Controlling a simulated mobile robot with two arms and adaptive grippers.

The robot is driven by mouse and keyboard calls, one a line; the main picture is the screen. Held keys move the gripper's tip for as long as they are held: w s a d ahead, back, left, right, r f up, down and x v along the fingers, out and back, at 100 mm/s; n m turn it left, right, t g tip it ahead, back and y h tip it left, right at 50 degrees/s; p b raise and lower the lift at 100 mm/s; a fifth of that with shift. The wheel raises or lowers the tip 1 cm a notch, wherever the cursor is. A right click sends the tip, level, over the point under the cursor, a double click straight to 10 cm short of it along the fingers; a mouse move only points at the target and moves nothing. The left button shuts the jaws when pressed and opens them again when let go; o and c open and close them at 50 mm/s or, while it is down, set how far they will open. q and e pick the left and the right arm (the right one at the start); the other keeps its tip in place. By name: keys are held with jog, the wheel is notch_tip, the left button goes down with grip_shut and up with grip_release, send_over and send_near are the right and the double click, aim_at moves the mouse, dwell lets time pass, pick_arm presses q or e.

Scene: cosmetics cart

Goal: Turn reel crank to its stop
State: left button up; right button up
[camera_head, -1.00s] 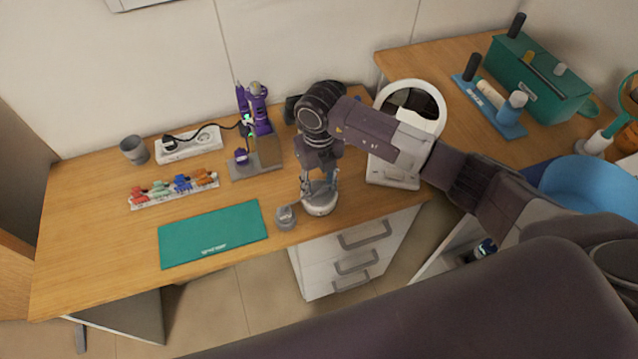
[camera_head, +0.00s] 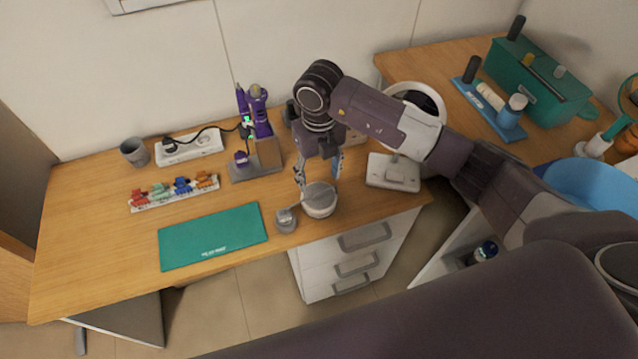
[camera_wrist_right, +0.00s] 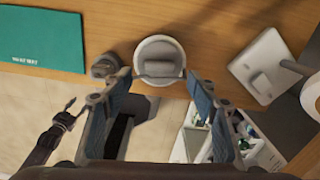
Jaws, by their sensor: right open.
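The reel is a white round drum (camera_head: 319,203) at the front edge of the wooden desk. A thin grey bar crosses its top. A small grey knob-like piece (camera_head: 286,220) sits just left of the drum; whether the bar joins it is unclear. In the right wrist view the drum (camera_wrist_right: 160,50) is at top centre and the grey piece (camera_wrist_right: 103,66) is to its left. My right gripper (camera_head: 318,176) is open and empty, pointing down over the drum's far side. In the wrist view its fingertips (camera_wrist_right: 160,86) are spread either side of the drum.
A white mirror base (camera_head: 393,172) stands right of the drum. A teal mat (camera_head: 213,236) lies to the left. A purple tool on a stand (camera_head: 257,155) is behind left, and a power strip (camera_head: 190,145) is farther left. White drawers (camera_head: 345,262) are below.

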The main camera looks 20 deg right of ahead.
aim_at(318, 190)
notch_tip(318, 190, up, 7)
dwell(0.3)
jog(key=shift+a, duration=0.1)
